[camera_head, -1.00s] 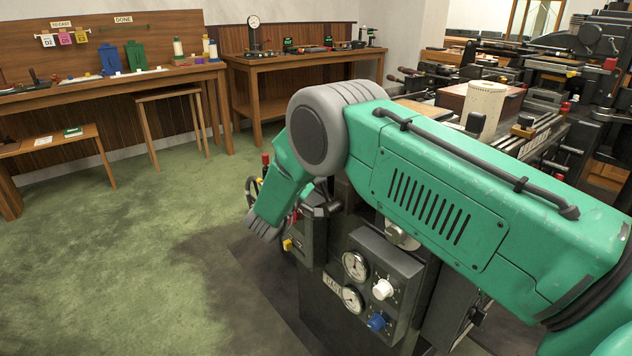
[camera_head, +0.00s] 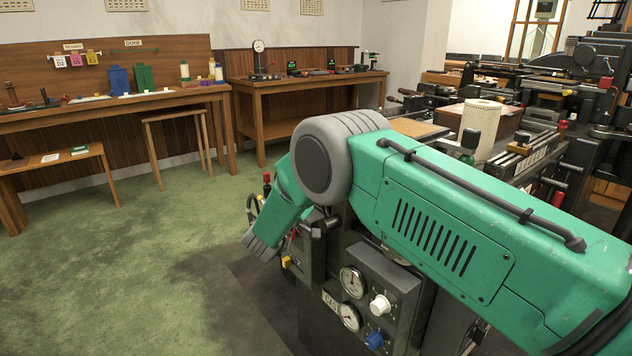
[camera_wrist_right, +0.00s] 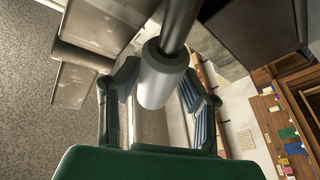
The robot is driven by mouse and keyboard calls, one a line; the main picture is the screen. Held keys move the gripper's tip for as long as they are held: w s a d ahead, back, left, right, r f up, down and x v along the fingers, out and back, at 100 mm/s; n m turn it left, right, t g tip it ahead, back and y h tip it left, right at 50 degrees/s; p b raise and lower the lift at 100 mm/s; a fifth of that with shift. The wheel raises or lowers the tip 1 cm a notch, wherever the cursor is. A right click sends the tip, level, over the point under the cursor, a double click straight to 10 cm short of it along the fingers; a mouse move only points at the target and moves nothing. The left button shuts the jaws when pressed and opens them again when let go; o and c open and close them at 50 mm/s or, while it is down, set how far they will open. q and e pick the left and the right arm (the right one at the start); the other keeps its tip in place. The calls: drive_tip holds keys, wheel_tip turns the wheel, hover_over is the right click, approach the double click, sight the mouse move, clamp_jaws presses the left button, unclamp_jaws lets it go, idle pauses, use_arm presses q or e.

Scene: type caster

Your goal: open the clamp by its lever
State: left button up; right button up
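In the right wrist view, a grey cylindrical grip (camera_wrist_right: 163,78) sits on a dark rod, which looks like the clamp's lever. My right gripper (camera_wrist_right: 160,92) has one finger on each side of this grip. The fingers look spread, with slight room beside the grip; whether a pad touches it I cannot tell. The green palm is below it. In the head view my right arm crosses in front of the caster (camera_head: 345,290) and hides its middle, including the clamp. I cannot make out the right gripper there. My left gripper is in neither view.
The caster's front panel has gauges (camera_head: 352,282), a white knob (camera_head: 380,305) and a blue knob (camera_head: 375,340). A cream cylinder (camera_head: 480,130) stands behind my arm among machinery. Wooden benches (camera_head: 300,83) line the back wall. Green floor at left is open.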

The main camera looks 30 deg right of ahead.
drive_tip(key=shift+r, duration=0.25)
drive_tip(key=shift+a, duration=0.25)
drive_tip(key=v, duration=1.1)
drive_tip(key=shift+s+a+f, duration=0.2)
drive_tip(key=shift+a+f, duration=0.05)
drive_tip(key=shift+a, duration=0.05)
drive_tip(key=shift+d, duration=0.1)
